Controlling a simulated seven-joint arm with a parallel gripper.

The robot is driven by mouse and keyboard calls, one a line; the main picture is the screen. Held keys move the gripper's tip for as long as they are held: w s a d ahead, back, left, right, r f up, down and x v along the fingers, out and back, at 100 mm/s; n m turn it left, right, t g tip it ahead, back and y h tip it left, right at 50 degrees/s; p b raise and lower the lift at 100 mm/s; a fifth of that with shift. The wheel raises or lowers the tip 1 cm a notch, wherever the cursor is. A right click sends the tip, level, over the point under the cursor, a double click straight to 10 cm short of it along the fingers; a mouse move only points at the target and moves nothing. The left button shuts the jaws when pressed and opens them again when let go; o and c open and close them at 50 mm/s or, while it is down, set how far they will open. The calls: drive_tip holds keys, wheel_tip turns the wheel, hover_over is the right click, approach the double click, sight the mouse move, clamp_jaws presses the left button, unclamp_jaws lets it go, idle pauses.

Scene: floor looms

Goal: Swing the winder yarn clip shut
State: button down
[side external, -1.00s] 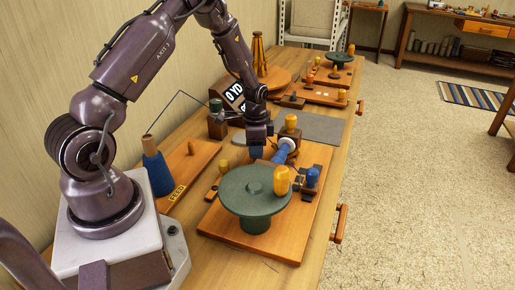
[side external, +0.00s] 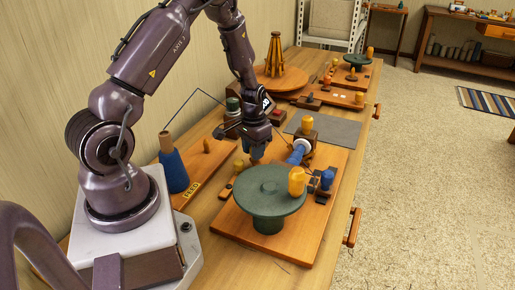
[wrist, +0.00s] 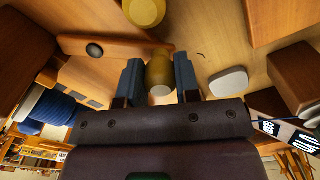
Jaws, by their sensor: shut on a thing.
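In the wrist view, the two blue-grey fingers of my gripper (wrist: 159,80) are shut on a yellow knob (wrist: 159,70). A wooden bar (wrist: 125,46) with a dark round spot runs up to this knob; it looks like the yarn clip's arm. How far the clip stands open cannot be told. In the side view the held knob is hidden by the fingers. Another yellow knob (wrist: 145,10) shows at the top of the wrist view.
A green round disc (side external: 268,190) with an orange-yellow knob (side external: 297,181) stands in front. A grey mat (side external: 325,130) lies flat behind.

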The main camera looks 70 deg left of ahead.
drive_tip(key=shift+s+n, duration=0.3)
drive_tip(key=shift+n, duration=0.1)
drive_tip(key=c, duration=0.8)
unclamp_jaws()
wheel_tip(320, 180, up, 13)
drive_tip(key=s+d+r+m+t, duration=0.1)
drive_tip(key=s+d+r+t, duration=0.1)
drive_tip(key=s+d+r, duration=0.2)
drive_tip(key=s+d+r+m+t, duration=0.1)
drive_tip(key=s+d+r+m, duration=0.1)
drive_tip(key=d+r, duration=0.5)
drive_tip(key=s+d+r+m+t, duration=0.1)
drive_tip(key=s+d+r, duration=0.4)
drive_tip(key=d, duration=0.5)
drive_tip(key=shift+s+r+m+t, duration=0.4)
drive_tip(key=shift+r+t, duration=0.25)
drive_tip(key=shift+t, duration=0.15)
